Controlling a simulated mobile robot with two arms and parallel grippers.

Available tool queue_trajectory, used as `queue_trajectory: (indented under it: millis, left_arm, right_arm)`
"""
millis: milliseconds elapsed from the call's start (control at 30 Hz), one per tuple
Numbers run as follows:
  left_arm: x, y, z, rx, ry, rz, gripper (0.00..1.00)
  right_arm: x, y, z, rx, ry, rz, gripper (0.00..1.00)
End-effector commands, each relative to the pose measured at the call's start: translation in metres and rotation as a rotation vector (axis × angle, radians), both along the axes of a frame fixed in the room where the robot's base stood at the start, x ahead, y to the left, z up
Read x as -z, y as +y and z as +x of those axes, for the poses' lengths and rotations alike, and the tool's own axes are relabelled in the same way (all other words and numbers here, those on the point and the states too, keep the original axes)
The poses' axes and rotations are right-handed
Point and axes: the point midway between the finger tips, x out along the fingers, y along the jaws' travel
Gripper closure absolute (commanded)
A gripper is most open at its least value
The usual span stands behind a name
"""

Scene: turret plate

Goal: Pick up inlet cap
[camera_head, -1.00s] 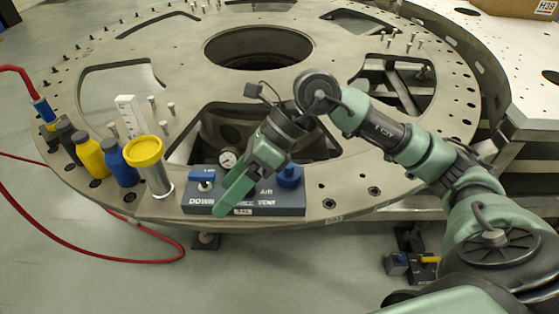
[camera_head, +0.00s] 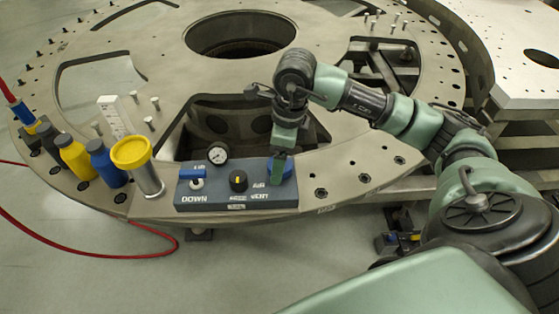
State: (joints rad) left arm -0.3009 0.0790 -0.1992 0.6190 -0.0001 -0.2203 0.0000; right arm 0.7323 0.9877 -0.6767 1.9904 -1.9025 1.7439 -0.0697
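A blue cap (camera_head: 288,167) sits at the right end of the dark control box, beside the AIR lettering; I take it to be the inlet cap. It is partly hidden by my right gripper (camera_head: 277,172), which points down with its fingers in front of and over the cap. I cannot tell whether the fingers touch or close on it. My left gripper is not in view.
The control box (camera_head: 225,202) carries a blue lever (camera_head: 191,171), a black knob (camera_head: 238,180) and a gauge (camera_head: 218,153). A yellow-topped cylinder (camera_head: 147,180) and blue and yellow bottles stand left on the turret plate (camera_head: 335,190). Cutouts lie behind.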

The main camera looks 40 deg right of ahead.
Motion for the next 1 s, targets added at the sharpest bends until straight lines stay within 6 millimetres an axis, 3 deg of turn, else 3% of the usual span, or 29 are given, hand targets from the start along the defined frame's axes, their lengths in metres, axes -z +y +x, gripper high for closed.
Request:
queue_trajectory:
  millis: [267,467,767,1000]
  left_arm:
    - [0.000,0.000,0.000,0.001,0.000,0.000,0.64]
    - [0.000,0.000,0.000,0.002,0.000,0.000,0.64]
    - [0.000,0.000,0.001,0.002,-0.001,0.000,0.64]
    - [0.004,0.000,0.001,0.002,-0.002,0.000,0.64]
  right_arm:
    - [0.003,0.000,0.000,0.000,-0.001,0.000,0.24]
    - [0.003,0.000,0.000,0.000,-0.001,0.000,0.79]
    - [0.001,0.000,0.001,0.000,-0.002,0.001,0.81]
    - [-0.021,0.001,0.002,0.000,-0.007,0.002,0.81]
